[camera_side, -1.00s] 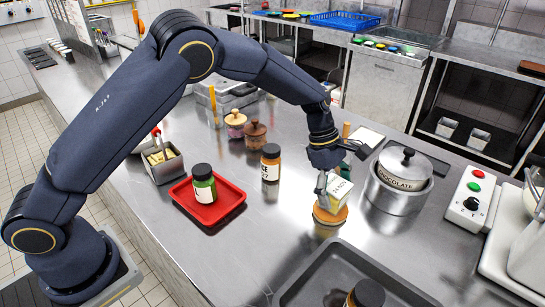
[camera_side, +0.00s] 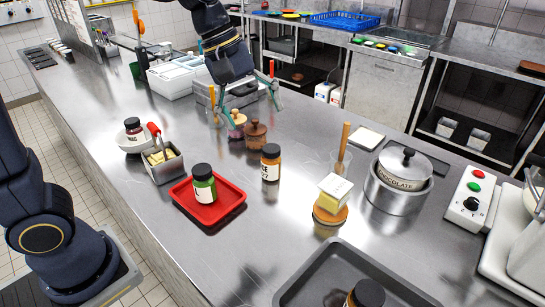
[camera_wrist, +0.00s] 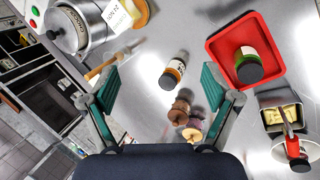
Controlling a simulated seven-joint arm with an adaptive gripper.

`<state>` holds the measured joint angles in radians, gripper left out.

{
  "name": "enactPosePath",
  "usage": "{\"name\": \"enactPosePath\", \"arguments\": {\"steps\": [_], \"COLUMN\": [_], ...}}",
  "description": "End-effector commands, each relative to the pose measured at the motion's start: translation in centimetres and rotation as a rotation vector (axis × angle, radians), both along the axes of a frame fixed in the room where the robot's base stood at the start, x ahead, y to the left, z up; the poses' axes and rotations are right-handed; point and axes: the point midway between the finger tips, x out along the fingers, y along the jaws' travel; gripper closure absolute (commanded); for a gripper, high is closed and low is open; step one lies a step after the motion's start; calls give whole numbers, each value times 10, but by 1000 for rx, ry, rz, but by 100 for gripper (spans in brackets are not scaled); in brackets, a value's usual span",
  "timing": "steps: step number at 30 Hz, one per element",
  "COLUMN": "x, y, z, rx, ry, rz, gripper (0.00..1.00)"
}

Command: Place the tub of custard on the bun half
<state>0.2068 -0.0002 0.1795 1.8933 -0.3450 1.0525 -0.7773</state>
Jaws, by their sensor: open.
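The tub of custard, a pale yellow block-shaped tub with a white printed label (camera_side: 335,191), rests tilted on top of the round orange-brown bun half (camera_side: 330,216), right of centre in the side view. In the wrist view the tub (camera_wrist: 118,16) and part of the bun half (camera_wrist: 141,12) show at the top edge. My gripper (camera_side: 257,112) is open and empty, well behind and left of the tub, over the back of the counter. In the wrist view its fingers (camera_wrist: 158,88) are spread wide with nothing between the pads.
A lidded chocolate pot (camera_side: 397,194) stands right of the bun half. A dark tray (camera_side: 300,285) lies in front. Counter around the bun is mostly clear.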

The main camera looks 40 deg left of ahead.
Motion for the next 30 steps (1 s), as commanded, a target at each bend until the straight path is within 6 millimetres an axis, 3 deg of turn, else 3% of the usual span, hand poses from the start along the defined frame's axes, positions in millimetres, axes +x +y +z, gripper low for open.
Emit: {"name": "enactPosePath", "arguments": {"steps": [1,6,9,12,17,30], "x": [-28,-104,-134,-152,-162,-162], "y": [13,46,60,69,74,74], "z": [9,9,0,-9,-15,-15], "rx": [50,294,431,527,588,587], "ry": [-77,-281,-348,-382,-397,-397], "rz": [-99,-444,-600,-702,-770,-770], "gripper": [13,13,13,13,13,13]}}
